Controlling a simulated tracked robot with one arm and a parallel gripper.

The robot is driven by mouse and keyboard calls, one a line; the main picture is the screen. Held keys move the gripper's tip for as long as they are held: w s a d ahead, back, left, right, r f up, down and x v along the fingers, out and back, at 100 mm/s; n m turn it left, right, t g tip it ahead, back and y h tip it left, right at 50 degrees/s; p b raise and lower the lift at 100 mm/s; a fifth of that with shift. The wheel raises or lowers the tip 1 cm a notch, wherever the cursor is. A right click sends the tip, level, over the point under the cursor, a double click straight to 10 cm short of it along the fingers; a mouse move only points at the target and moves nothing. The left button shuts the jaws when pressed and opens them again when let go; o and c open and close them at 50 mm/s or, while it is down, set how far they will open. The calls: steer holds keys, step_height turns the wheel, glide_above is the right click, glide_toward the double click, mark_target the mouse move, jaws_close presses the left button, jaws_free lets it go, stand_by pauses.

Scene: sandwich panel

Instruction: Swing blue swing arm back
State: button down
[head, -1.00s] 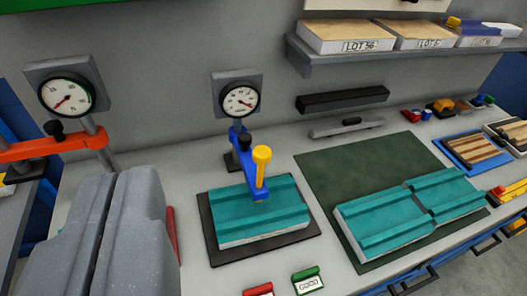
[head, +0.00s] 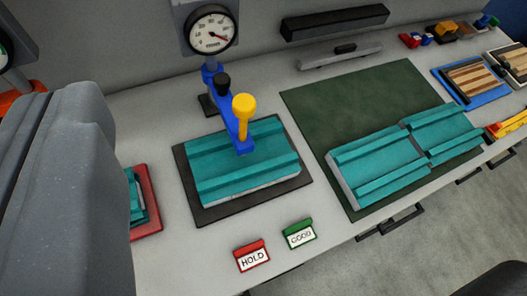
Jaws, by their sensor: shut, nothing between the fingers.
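The blue swing arm (head: 226,113) reaches forward from its post below the round gauge (head: 211,30). It carries a black knob (head: 222,83) and an upright yellow handle (head: 243,118). Its front end is over the teal ridged panel (head: 225,180), which lies on a black mat (head: 198,213). Whether the arm's end touches the panel I cannot tell. My gripper (head: 65,95) is the big grey shape at the left edge of the view. It is shut and empty, left of the blue arm and apart from it.
HOLD (head: 252,257) and GOOD (head: 299,234) signs stand at the bench front. A red tray (head: 149,226) is partly hidden by my gripper. More teal panels (head: 405,150) lie on a green mat (head: 330,110). An orange arm (head: 15,100) shows at far left.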

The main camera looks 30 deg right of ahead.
mark_target(250, 137)
steer(key=w+d+f+m+g+y+p, duration=0.1)
steer(key=w+d+f, duration=0.4)
steer(key=d+f, duration=0.5)
steer(key=w+d+f+m+g+y+p, duration=0.2)
steer(key=w+d+f+g, duration=0.3)
steer(key=d+f, duration=0.6)
step_height(250, 137, down, 7)
steer(key=shift+d+r+g+p, duration=0.1)
steer(key=shift+d+g+p, duration=0.15)
steer(key=shift+g+p, duration=0.3)
steer(key=shift+w+a+f, duration=1.05)
steer(key=shift+w+f, duration=0.15)
steer(key=shift+f, duration=0.15)
steer(key=shift+w+a+f, duration=1.05)
steer(key=shift+w+f, duration=0.15)
steer(key=shift+f, duration=0.1)
steer(key=shift+w+a+f, duration=1.05)
steer(key=shift+w+f, duration=0.15)
steer(key=shift+f, duration=0.15)
